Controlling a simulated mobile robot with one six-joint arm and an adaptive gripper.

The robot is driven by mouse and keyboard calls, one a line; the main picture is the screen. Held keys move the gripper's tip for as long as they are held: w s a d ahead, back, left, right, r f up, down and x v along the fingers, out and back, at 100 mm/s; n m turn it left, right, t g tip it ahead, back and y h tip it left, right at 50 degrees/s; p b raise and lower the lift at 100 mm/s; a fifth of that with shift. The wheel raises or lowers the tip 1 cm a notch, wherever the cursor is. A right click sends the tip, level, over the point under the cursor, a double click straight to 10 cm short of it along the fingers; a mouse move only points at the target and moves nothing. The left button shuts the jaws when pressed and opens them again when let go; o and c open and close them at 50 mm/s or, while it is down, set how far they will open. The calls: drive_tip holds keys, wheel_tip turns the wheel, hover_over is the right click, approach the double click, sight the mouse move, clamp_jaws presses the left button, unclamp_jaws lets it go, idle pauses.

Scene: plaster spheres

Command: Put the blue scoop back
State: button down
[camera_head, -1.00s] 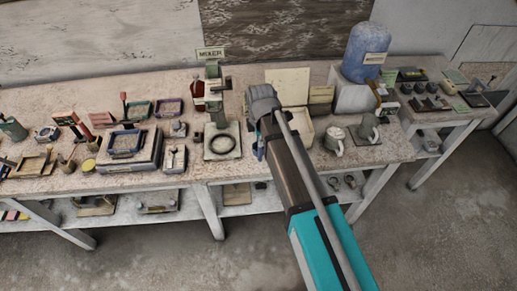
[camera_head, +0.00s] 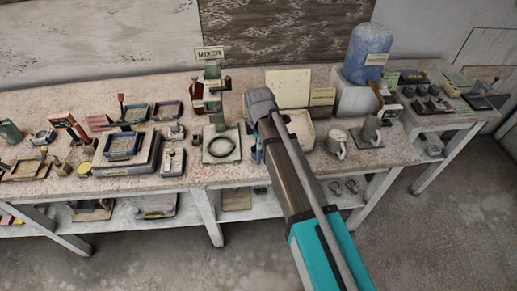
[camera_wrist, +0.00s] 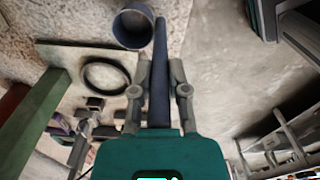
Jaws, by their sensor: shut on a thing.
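The blue scoop shows in the wrist view as a long dark-blue handle (camera_wrist: 161,85) with a round cup (camera_wrist: 132,26) beside its far end. My gripper (camera_wrist: 161,66) is shut on the handle, one finger on each side. In the head view a small blue part of the scoop (camera_head: 257,151) shows below my gripper, over the bench's front part, just right of the mixer base. My arm hides most of the scoop and the fingertips there. I cannot tell whether the cup touches the bench.
The mixer (camera_head: 215,100) stands left of my gripper, with a dark ring (camera_head: 222,147) on its base plate. A pale open box (camera_head: 306,134) is behind my arm. The bench's front edge (camera_head: 225,184) runs below.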

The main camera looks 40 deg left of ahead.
drive_tip(key=shift+f+b, duration=0.9)
drive_tip(key=shift+f, duration=0.5)
drive_tip(key=c, duration=0.6)
unclamp_jaws()
drive_tip(key=shift+r, duration=0.25)
wheel_tip(320, 180, up, 12)
drive_tip(key=p, duration=1.2)
drive_tip(key=shift+d, duration=0.1)
